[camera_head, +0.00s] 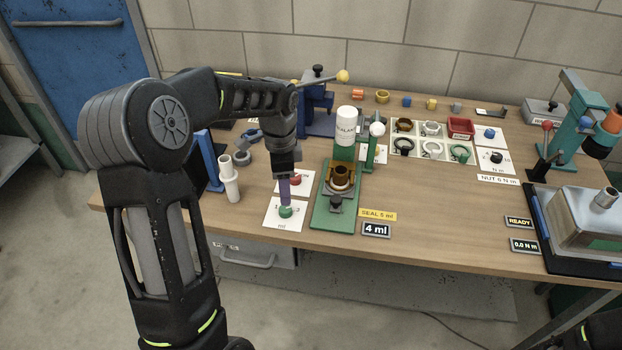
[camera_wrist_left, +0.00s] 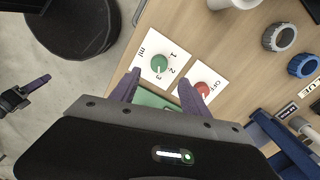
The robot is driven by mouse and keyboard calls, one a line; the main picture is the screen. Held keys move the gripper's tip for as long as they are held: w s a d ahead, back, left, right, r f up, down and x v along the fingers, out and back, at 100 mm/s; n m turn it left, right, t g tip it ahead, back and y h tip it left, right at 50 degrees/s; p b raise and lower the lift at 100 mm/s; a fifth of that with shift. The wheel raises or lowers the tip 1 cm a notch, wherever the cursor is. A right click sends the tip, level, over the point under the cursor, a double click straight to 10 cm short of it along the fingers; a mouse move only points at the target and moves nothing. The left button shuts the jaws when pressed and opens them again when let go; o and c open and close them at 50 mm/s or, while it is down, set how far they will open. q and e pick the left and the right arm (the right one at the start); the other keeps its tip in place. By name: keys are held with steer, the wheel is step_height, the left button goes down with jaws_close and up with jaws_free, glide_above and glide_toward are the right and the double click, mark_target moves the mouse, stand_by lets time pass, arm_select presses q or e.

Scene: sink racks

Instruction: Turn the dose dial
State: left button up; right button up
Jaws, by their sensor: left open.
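The dose dial is a green knob (camera_head: 286,212) on a white card marked ml, near the front edge of the bench. It also shows in the left wrist view (camera_wrist_left: 158,64), where the card has the numbers 1, 2 and 3 and the knob has a pale pointer mark. My left gripper (camera_head: 285,200) points down just over the dial. In the left wrist view its purple fingers (camera_wrist_left: 168,80) are apart, with the dial just beyond the gap; whether they touch it I cannot tell. A small display (camera_head: 376,230) reads 4 ml, below a yellow SEAL 5 ml label (camera_head: 377,214).
A red knob (camera_head: 295,178) on another card is just behind the dial. A green fixture (camera_head: 325,215) with a white bottle (camera_head: 346,125) stands to the right, a white stepped cylinder (camera_head: 230,180) to the left.

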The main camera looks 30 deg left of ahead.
mark_target(284, 208)
arm_select(q)
steer(key=shift+a+r, duration=0.15)
steer(key=shift+r, duration=0.1)
steer(key=shift+s+r, duration=0.1)
steer(key=shift+s, duration=0.25)
steer(key=shift+w, duration=0.1)
step_height(284, 208, down, 8)
steer(key=shift+p, duration=0.7)
jaws_close()
